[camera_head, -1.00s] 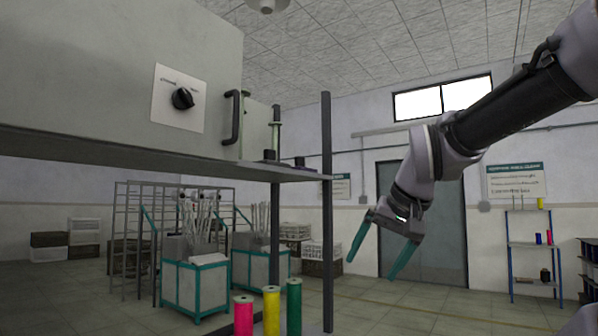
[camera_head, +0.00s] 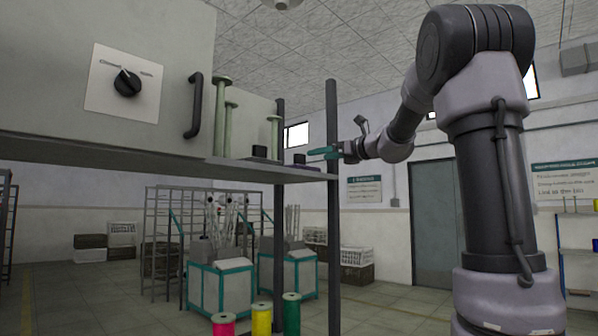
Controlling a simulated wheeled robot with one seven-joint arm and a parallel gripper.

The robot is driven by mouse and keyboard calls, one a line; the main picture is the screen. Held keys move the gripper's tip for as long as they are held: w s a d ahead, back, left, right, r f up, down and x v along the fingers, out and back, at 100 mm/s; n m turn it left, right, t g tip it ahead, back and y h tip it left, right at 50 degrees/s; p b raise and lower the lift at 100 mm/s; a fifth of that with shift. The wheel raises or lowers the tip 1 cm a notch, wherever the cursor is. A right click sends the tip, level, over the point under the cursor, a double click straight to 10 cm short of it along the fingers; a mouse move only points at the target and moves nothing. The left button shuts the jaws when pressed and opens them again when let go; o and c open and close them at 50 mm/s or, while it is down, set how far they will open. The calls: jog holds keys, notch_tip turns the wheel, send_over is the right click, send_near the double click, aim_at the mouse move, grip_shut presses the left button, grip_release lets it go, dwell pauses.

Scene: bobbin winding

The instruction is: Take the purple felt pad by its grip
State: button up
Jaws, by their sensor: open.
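Two small dark pieces with raised grips sit on the grey shelf (camera_head: 150,158) near its right end. The right one (camera_head: 299,160) looks dark purple and is likely the purple felt pad. The other dark piece (camera_head: 259,152) is to its left; at this size I cannot be sure of either colour. My gripper (camera_head: 318,153) has teal fingers and points left at shelf height, just right of the right piece, close to the dark post. The fingers are seen nearly edge-on. They are open and hold nothing I can see. Whether they touch the piece cannot be told.
Dark upright posts (camera_head: 333,230) stand at the shelf's right end, close to my gripper. Pink, yellow and green spools (camera_head: 291,314) stand below.

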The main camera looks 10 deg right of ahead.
aim_at(302, 158)
jog(key=x, duration=1)
jog(key=shift+s+a+f, duration=0.1)
jog(key=shift+f, duration=0.05)
grip_shut()
